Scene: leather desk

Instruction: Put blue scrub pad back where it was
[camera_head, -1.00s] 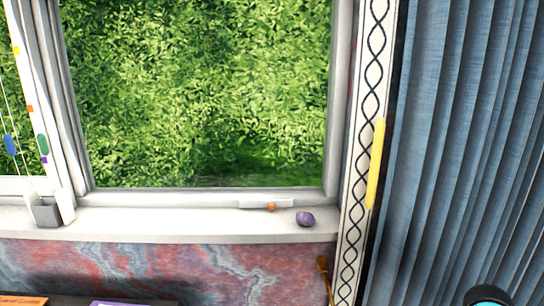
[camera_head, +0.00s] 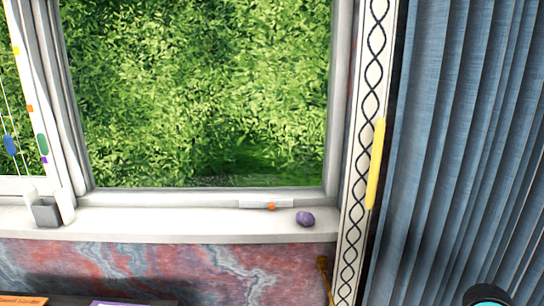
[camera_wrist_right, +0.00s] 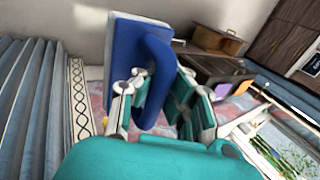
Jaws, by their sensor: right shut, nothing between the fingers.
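The blue scrub pad (camera_wrist_right: 126,62) shows in the right wrist view. It has a pale flat backing and a looped blue handle, and stands upright at the fingers of my right gripper (camera_wrist_right: 163,92). The pad does not show in the head view. My left gripper is in neither view.
A windowsill (camera_head: 170,226) holds a purple lump (camera_head: 305,219), a white-and-orange strip (camera_head: 266,204) and a grey cup (camera_head: 46,213). Blue curtains (camera_head: 460,130) hang at the right. A brown box (camera_wrist_right: 218,40) stands beyond the pad in the right wrist view.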

